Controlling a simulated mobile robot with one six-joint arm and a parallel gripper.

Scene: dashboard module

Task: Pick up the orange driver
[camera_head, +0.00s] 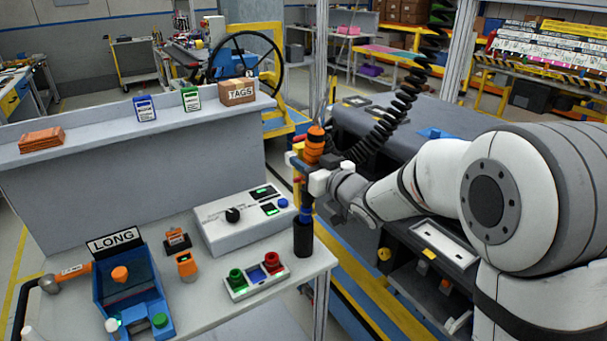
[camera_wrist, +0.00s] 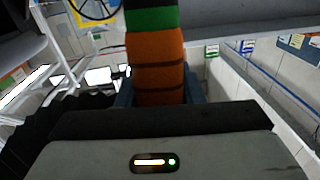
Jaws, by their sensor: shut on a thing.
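The orange driver (camera_head: 315,146) stands upright near the right edge of the workbench, its orange and black body topmost in the head view. In the wrist view the driver (camera_wrist: 156,62) shows an orange body with dark bands and a green band. My gripper (camera_head: 306,168) comes in from the right and is shut on it; its jaws lie on both sides of the body in the wrist view. Below it are a blue collar and a black cylinder (camera_head: 303,240) at the bench corner. I cannot tell whether the driver touches that cylinder.
A white control box (camera_head: 243,218) and a button panel (camera_head: 256,279) lie left of the cylinder. A blue bin (camera_head: 133,295) marked LONG stands farther left, by a hammer (camera_head: 65,275). A black coiled hose (camera_head: 400,105) hangs behind my gripper. A TAGS box (camera_head: 237,92) sits on the shelf.

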